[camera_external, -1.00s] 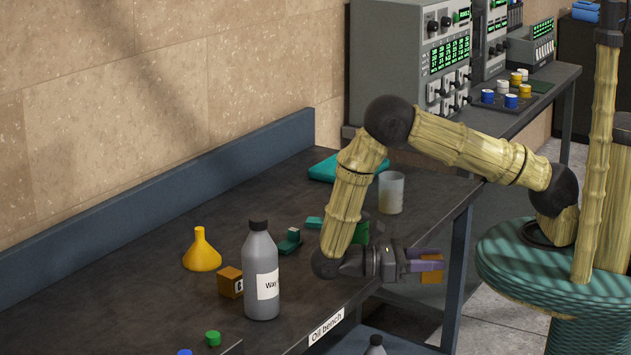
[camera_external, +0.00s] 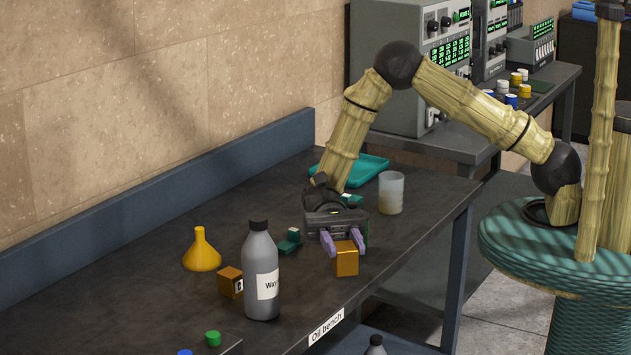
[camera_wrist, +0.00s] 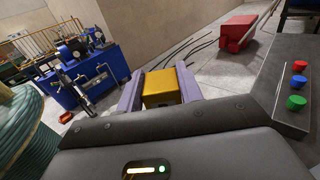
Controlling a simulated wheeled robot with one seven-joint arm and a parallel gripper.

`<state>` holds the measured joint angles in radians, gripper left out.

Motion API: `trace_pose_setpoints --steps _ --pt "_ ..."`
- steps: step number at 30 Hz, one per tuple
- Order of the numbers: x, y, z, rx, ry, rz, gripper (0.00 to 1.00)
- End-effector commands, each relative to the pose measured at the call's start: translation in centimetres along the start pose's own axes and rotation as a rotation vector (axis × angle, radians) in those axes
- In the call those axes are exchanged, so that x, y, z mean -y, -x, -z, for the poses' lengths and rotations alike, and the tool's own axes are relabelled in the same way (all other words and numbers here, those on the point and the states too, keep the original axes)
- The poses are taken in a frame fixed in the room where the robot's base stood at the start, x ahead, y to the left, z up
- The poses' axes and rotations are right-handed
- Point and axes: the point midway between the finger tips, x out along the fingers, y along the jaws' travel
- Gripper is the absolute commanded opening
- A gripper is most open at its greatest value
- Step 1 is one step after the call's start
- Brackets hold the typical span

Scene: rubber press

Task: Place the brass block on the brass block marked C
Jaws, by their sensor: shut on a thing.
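My gripper (camera_external: 343,243) has purple fingers and is shut on a brass block (camera_external: 347,262). It holds the block over the front part of the dark bench, to the right of the bottle. In the wrist view the held block (camera_wrist: 160,88) sits between both fingers, with no letter visible on it. Another brass-coloured block (camera_external: 228,281) stands on the bench behind the grey bottle. A white label with a dark letter like B shows on its right face, partly cut off by the bottle. I see no block clearly marked C.
The grey bottle (camera_external: 262,275) stands between my gripper and the lettered block. A yellow funnel (camera_external: 202,252) is behind that block. A small green item (camera_external: 289,242), a beaker (camera_external: 391,193) and a teal tray (camera_external: 364,170) are near my arm. The bench's left-rear surface is clear.

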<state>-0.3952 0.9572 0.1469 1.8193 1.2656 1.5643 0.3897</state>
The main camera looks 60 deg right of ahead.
Motion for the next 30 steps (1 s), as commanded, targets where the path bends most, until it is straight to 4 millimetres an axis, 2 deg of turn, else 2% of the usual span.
trace_pose_setpoints --steps 1,6,14,18,24,27,30 --pt "1.5 0.4 -1.5 0.002 0.006 0.072 0.00" --pt "6.3 2.8 -4.7 0.001 0.007 0.317 0.00" --pt "12.2 8.6 -7.9 0.003 0.005 0.625 0.00" --pt "14.5 12.6 -7.5 0.003 0.006 0.728 0.00" --pt "16.7 17.8 -6.0 0.005 0.006 0.801 0.00" --pt "17.5 19.2 -4.7 0.008 0.003 0.800 0.00" --pt "17.9 19.4 -3.3 0.007 0.002 0.777 0.00"
